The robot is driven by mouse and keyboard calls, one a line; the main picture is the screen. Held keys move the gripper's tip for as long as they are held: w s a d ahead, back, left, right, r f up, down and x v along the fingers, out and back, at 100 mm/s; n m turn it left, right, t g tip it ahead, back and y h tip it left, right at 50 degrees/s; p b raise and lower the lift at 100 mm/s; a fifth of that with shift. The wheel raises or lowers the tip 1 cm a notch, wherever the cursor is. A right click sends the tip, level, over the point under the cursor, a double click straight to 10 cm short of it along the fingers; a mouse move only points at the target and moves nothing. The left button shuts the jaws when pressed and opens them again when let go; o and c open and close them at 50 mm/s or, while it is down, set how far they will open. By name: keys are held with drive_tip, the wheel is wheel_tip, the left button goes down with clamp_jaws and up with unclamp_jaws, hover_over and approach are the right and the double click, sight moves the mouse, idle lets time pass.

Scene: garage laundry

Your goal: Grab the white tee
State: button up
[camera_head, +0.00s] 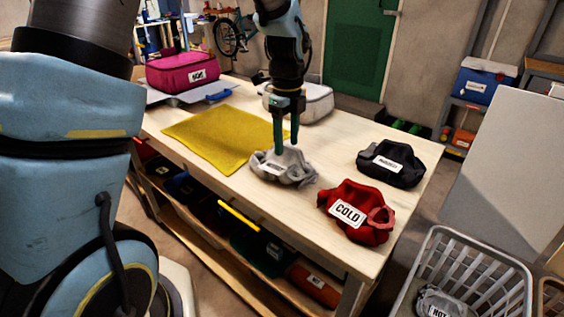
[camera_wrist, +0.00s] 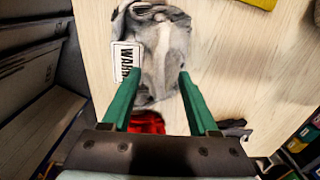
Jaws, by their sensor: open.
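A crumpled light grey-white garment, which looks like the white tee (camera_head: 298,172), lies on the wooden table in front of the yellow mat. It carries a white label, partly hidden in the head view. In the wrist view the garment (camera_wrist: 155,45) fills the upper middle, with its label, seemingly "WARM", at its left side. My gripper (camera_head: 286,148) is open and points down, right over the garment. In the wrist view my gripper (camera_wrist: 159,75) has its green fingers apart, with grey cloth showing between them. I cannot tell whether the fingertips touch the cloth.
A red garment labelled "COLD" (camera_head: 347,205) and a black labelled garment (camera_head: 405,168) lie to the right. The yellow mat (camera_head: 212,137) is at left; a pink bag (camera_head: 183,72) and a whitish bag (camera_head: 318,103) stand behind. A grey basket (camera_head: 500,272) holds a "HOT" garment.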

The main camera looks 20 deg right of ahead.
drive_tip(key=shift+c, duration=0.2)
clamp_jaws()
idle(0.3)
idle(0.9)
